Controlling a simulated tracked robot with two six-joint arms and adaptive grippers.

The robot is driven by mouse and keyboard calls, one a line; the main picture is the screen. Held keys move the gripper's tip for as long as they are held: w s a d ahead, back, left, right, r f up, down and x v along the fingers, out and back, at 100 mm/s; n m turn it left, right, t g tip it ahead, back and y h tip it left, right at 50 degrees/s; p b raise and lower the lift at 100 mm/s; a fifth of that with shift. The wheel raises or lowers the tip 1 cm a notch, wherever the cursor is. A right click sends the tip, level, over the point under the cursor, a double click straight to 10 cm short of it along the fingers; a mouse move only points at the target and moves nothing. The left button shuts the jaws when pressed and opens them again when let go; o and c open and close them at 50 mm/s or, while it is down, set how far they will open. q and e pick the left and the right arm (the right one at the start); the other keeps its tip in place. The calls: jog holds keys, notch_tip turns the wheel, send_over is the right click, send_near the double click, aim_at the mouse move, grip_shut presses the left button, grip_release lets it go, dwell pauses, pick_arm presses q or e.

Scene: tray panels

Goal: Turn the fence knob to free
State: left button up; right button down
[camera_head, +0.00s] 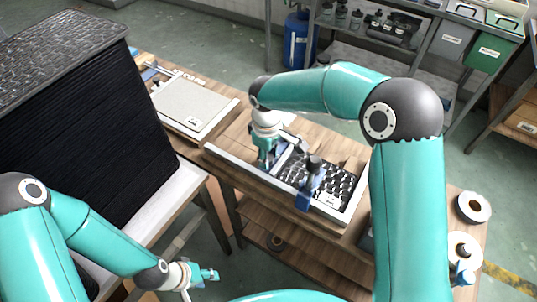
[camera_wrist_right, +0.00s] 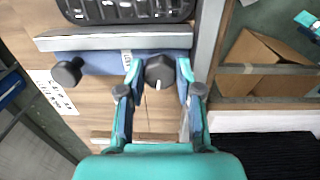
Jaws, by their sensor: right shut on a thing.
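The fence knob (camera_wrist_right: 159,71) is a dark, many-sided knob with a white mark that points down in the right wrist view. My right gripper (camera_wrist_right: 157,76) is shut on it, one finger on each side. In the head view my right gripper (camera_head: 266,163) reaches down at the left end of the fence, and the gripped knob is hidden there. The blue and grey fence (camera_wrist_right: 105,62) runs beside the knob. A second dark knob (camera_wrist_right: 67,73) stands at its left in the wrist view. My left gripper (camera_head: 204,274) hangs empty beside the bench; its opening is unclear.
A black panel (camera_head: 335,185) lies in the light-framed tray on the wooden bench. A pale labelled board (camera_head: 192,106) lies further left. A tall stack of black panels (camera_head: 85,130) stands at the left. White rolls (camera_head: 473,207) sit at the bench's right end.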

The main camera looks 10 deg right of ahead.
jog(key=shift+w+n, duration=0.1)
jog(key=shift+n, duration=0.7)
jog(key=c, duration=0.8)
grip_release()
jog(key=shift+o, duration=0.2)
jog(key=shift+r, duration=0.1)
notch_tip(320, 180, up, 12)
jog(key=shift+s, duration=0.2)
jog(key=shift+a, duration=0.1)
